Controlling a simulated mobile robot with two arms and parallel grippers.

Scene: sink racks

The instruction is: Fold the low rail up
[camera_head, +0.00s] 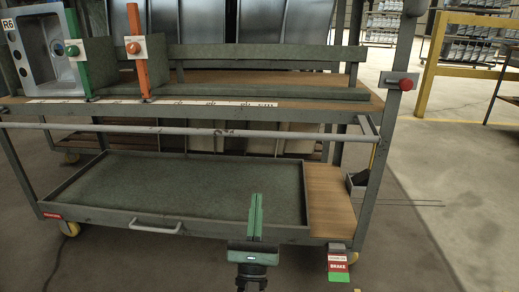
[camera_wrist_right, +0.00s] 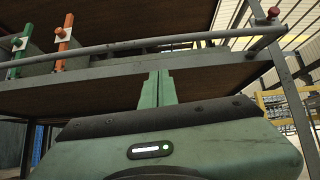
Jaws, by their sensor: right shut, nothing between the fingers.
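The low rail (camera_head: 200,131) is a long grey bar running level across the cart's front, just below the edge of the upper shelf. A short bracket joins its right end to the cart near the right post. The rail also crosses the right wrist view (camera_wrist_right: 120,48), above the fingertips in the picture. My right gripper (camera_head: 256,197), with green fingers, is shut and empty. It appears in front of the lower tray, below the rail in the picture and apart from it. Its fingers point up in the right wrist view (camera_wrist_right: 158,76). My left gripper is not in view.
The upper shelf holds a grey housing (camera_head: 31,68), a green upright (camera_head: 79,40) and an orange upright (camera_head: 136,45). A red knob (camera_head: 404,85) sits on the right post. Below are a green tray (camera_head: 180,223) and a brake pedal (camera_head: 338,265). Floor at right is mostly clear.

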